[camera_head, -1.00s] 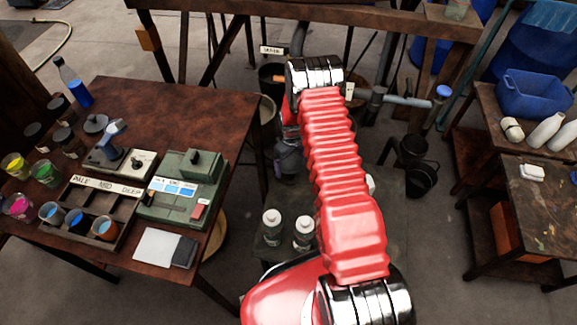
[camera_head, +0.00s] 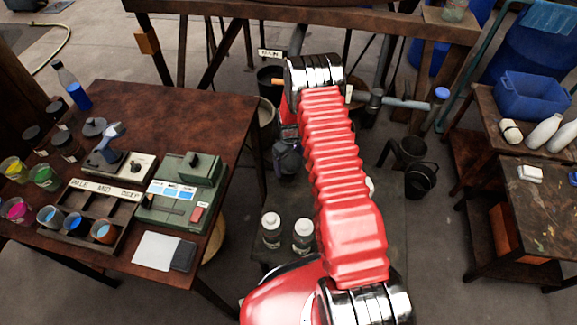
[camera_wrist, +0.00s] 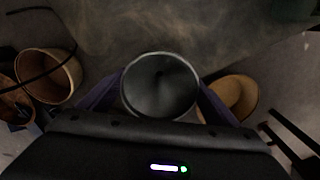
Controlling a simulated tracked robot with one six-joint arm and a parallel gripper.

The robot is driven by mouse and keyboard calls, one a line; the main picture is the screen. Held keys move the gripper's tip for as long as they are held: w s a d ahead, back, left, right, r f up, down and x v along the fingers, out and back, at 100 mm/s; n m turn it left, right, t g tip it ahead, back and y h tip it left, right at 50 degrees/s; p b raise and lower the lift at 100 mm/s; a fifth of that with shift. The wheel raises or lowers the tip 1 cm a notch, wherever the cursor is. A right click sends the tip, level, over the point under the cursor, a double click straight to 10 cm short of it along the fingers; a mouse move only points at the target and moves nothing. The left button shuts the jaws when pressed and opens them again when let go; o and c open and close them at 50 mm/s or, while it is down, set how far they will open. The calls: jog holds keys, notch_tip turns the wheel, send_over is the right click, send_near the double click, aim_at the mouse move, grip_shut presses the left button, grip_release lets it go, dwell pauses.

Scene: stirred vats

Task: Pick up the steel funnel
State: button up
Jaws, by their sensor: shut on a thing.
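The steel funnel (camera_wrist: 160,85) shows in the wrist view as a round, dark grey metal cone with a bright rim, its mouth facing the camera and a small dark hole inside. My gripper (camera_wrist: 162,100) has one finger on each side of it and is shut on it. The funnel's lower part and spout are hidden. In the head view my gripper (camera_head: 287,158) is mostly hidden behind my red arm, low beside the left table, and I cannot make out the funnel there.
A brown table (camera_head: 190,110) with jars, a green device and a wooden rack stands at left. Below my arm are two white-capped bottles (camera_head: 271,230). Black buckets (camera_head: 420,180) stand right of my arm. Round tan containers (camera_wrist: 50,75) flank the gripper in the wrist view.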

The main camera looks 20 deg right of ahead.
jog(key=shift+s+r, duration=0.2)
jog(key=shift+r, duration=0.3)
jog(key=shift+s+r, duration=0.2)
jog(key=shift+r, duration=0.25)
jog(key=s+a, duration=0.1)
jog(key=s, duration=1.6)
jog(key=shift+s+a, duration=0.15)
